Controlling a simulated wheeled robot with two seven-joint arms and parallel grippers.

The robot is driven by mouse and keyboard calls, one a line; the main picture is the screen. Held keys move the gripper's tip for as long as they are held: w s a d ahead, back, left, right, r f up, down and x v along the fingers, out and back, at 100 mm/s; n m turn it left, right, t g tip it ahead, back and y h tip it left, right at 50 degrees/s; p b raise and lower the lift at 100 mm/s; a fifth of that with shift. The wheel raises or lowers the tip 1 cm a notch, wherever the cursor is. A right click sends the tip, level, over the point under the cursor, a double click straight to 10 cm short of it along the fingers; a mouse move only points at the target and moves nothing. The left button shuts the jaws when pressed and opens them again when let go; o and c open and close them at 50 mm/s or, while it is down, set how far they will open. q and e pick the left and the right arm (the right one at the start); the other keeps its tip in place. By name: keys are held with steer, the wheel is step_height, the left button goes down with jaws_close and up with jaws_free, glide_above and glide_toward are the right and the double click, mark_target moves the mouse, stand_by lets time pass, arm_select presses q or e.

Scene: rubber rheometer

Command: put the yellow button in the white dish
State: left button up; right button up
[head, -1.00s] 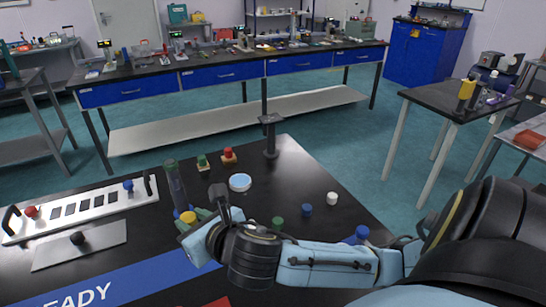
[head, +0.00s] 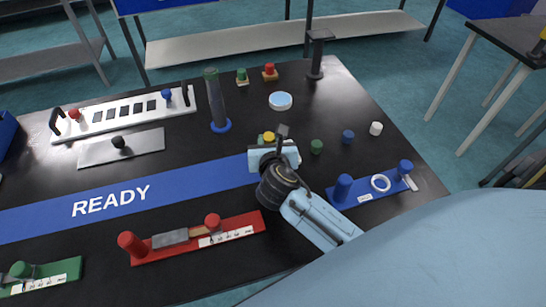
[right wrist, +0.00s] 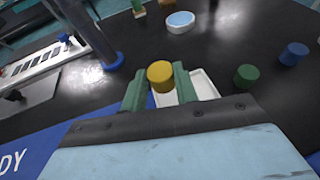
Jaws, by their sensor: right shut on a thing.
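My right gripper (head: 267,140) is shut on the yellow button (head: 268,135), which also shows between the green fingers in the right wrist view (right wrist: 160,74). A white square dish (right wrist: 204,84) appears right behind and beside the button in the right wrist view, partly hidden by the fingers. The button overlaps the dish's left part there; I cannot tell whether they touch. In the head view the gripper hides most of the dish. My left gripper is not in view.
A round white dish with a light blue inside (head: 281,101) stands farther back. A dark tube on a blue base (head: 216,105) rises to the left. Green (head: 317,146), blue (head: 348,136) and white (head: 376,128) buttons stand to the right. A red fixture (head: 195,238) lies nearer.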

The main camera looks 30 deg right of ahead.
step_height(320, 180, down, 2)
steer(key=shift+f, duration=0.2)
step_height(320, 180, down, 4)
steer(key=shift+r+b, duration=0.1)
steer(key=shift+b, duration=0.95)
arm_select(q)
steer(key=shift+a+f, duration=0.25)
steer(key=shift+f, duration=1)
arm_select(e)
steer(key=shift+r, duration=0.1)
steer(key=o, duration=0.5)
steer(key=shift+f, duration=0.25)
steer(key=o, duration=0.4)
steer(key=shift+o, duration=0.2)
